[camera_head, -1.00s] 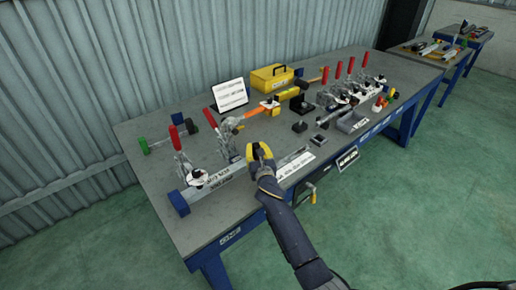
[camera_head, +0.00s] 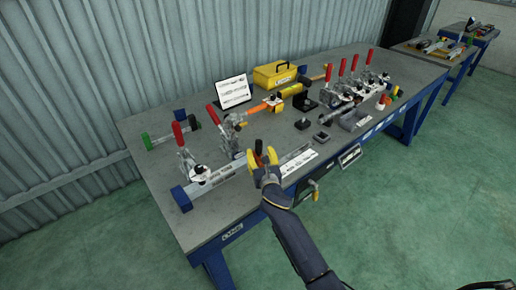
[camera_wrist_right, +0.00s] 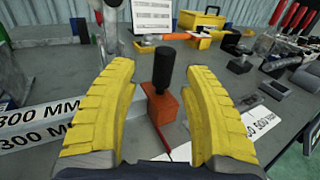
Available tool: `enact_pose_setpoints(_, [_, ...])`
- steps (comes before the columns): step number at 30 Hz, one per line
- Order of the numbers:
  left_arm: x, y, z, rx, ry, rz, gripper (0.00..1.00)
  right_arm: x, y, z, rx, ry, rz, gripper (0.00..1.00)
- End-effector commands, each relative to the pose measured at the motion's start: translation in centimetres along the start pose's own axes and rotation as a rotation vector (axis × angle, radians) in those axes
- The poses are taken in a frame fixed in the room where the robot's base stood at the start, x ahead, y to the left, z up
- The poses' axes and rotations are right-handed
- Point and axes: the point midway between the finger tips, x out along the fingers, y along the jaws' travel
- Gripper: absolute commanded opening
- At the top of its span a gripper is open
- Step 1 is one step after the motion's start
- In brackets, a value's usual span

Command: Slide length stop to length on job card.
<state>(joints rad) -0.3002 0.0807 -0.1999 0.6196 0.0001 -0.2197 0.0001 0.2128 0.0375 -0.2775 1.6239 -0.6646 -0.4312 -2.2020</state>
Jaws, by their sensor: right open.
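The length stop is an orange block (camera_wrist_right: 162,104) with an upright black knob (camera_wrist_right: 163,68), in the right wrist view. My right gripper (camera_wrist_right: 159,105) has its yellow fingers spread, one on each side of the stop. It shows gaps between fingers and knob, so I see no contact. In the head view this gripper (camera_head: 263,157) is over the grey rail (camera_head: 228,172) near the table's front edge and mostly hides the stop. A "300 MM" label (camera_wrist_right: 38,128) is at left in the wrist view. A white printed card (camera_head: 233,92) stands at the back; its text is unreadable. My left gripper is not in view.
Red-handled clamps (camera_head: 180,135) stand at the rail's left end. A yellow toolbox (camera_head: 275,75) sits at the back. More red-handled clamps (camera_head: 354,66) and a grey tray (camera_head: 354,121) are to the right.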

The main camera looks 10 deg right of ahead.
Motion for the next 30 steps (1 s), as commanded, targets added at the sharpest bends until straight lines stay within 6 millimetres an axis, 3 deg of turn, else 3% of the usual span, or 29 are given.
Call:
enact_pose_setpoints(6, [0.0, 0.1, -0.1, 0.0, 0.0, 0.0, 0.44, -3.8, 0.0, -0.1, 0.001, 0.001, 0.001, 0.49])
enact_pose_setpoints(12, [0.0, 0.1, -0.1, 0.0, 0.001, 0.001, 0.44, -6.0, 0.1, 0.0, 0.001, 0.0, 0.002, 0.49])
enact_pose_setpoints(18, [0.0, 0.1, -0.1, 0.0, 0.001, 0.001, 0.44, -7.0, 0.1, 0.0, 0.002, 0.0, 0.002, 0.49])
enact_pose_setpoints(30, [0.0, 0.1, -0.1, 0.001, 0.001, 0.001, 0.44, -7.1, 0.1, 0.0, 0.002, 0.0, 0.001, 0.49])
